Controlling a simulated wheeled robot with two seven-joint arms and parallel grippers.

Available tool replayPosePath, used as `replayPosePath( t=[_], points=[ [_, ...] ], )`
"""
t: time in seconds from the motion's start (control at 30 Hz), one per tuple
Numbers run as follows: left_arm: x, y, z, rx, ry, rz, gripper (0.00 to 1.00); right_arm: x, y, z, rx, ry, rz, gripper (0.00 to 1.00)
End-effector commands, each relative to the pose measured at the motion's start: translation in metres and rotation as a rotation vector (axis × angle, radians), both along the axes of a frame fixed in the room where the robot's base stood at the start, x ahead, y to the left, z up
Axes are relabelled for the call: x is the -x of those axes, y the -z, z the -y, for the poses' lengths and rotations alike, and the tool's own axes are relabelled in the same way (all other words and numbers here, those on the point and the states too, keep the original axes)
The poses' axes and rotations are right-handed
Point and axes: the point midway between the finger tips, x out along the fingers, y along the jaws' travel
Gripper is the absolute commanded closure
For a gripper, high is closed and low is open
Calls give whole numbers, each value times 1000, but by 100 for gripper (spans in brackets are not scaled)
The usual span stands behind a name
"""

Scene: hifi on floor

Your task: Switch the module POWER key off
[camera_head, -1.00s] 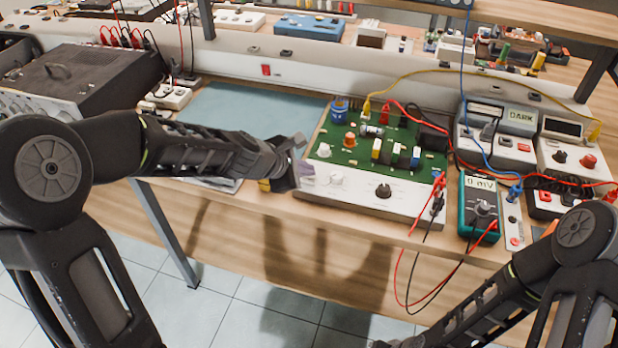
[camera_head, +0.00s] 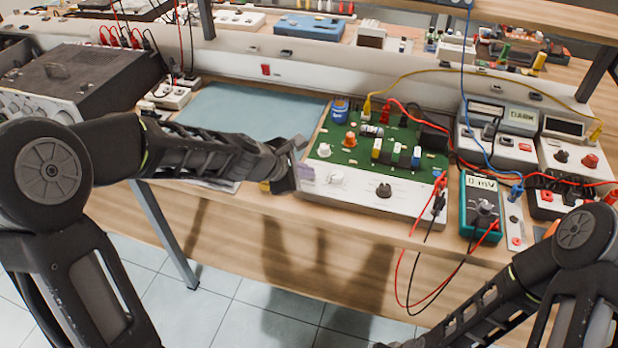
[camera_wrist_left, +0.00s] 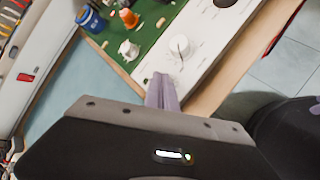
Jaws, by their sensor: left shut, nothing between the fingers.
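The module (camera_head: 350,186) is a green circuit board on a white panel at the bench's front edge. The panel carries a white knob (camera_head: 336,179) at left and a black knob (camera_head: 384,190) at the middle. My left gripper (camera_head: 303,172) is shut and empty at the panel's left end. In the left wrist view its pale fingertips (camera_wrist_left: 162,82) are over the panel's end, close to the white knob (camera_wrist_left: 180,46). The fingers hide that corner, and I cannot make out the POWER key or its state. My right arm shows at lower right, but its gripper is out of view.
A teal multimeter (camera_head: 481,206) with red and black leads stands right of the module. Grey meters (camera_head: 500,130) stand behind it. Loose leads hang over the bench's front edge. A blue-grey mat (camera_head: 250,112) is clear at left, beside a black instrument (camera_head: 85,78).

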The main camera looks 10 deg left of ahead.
Motion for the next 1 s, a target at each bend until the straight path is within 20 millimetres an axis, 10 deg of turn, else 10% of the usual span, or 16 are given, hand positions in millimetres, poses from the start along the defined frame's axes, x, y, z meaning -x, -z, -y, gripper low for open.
replayPosePath(
  t=[0.63, 1.0],
  points=[
    [0, -11, 0, 0, 0, 0, 100, 0, -11, 0, 0, 0, 0, 64],
    [0, -49, 0, 0, 0, 0, 100, 0, -49, 0, 0, 0, 0, 64]
  ],
)
